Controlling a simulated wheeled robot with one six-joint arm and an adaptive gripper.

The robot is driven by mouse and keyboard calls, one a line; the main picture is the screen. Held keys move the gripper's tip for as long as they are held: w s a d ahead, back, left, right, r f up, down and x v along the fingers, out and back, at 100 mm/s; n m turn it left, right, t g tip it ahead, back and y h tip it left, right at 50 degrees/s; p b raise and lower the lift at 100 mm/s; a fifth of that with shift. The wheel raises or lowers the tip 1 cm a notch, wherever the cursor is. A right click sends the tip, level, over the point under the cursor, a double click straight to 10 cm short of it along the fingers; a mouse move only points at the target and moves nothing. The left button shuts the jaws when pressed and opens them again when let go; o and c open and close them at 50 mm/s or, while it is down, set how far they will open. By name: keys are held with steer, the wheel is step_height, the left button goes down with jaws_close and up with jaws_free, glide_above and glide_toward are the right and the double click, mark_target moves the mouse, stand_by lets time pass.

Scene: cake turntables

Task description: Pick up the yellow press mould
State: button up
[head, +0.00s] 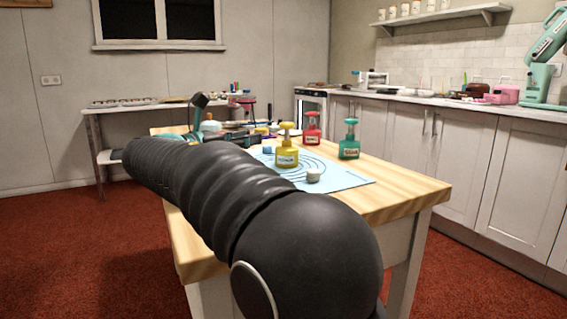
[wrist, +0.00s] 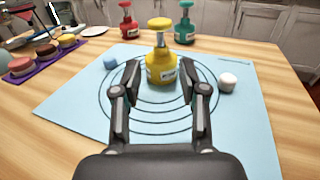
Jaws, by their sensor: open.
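The yellow press mould (head: 287,150) stands upright on the light blue mat (head: 345,180), with a round knob on top and a pale label on its front. In the wrist view the yellow press mould (wrist: 161,60) is straight ahead, past the fingertips of my gripper (wrist: 161,85). My gripper is open and empty, with one finger on each side of the mould's lower body as seen from the wrist. I cannot tell whether the fingers reach around it.
A red press mould (wrist: 129,22) and a green one (wrist: 185,25) stand behind the mat. A small blue piece (wrist: 110,62) lies left of the yellow mould, a white piece (wrist: 228,82) right. A purple tray (wrist: 40,58) of round cakes is at left. The front mat is clear.

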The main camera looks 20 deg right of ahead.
steer(key=shift+w+d+f, duration=0.15)
steer(key=shift+f, duration=0.25)
glide_toward(287, 139)
steer(key=d, duration=0.1)
steer(key=w+d+r, duration=0.1)
steer(key=d, duration=0.1)
steer(key=w+d, duration=0.1)
steer(key=shift+w+d+r+b, duration=0.2)
steer(key=shift+d+r+b, duration=0.05)
steer(key=shift+r+b, duration=0.15)
steer(key=shift+f+b+x, duration=0.15)
steer(key=shift+b+x, duration=0.05)
steer(key=shift+x, duration=1.15)
steer(key=shift+f+b+x, duration=0.15)
steer(key=shift+b+x, duration=0.05)
steer(key=shift+x, duration=1.15)
steer(key=shift+s, duration=0.1)
jaws_close()
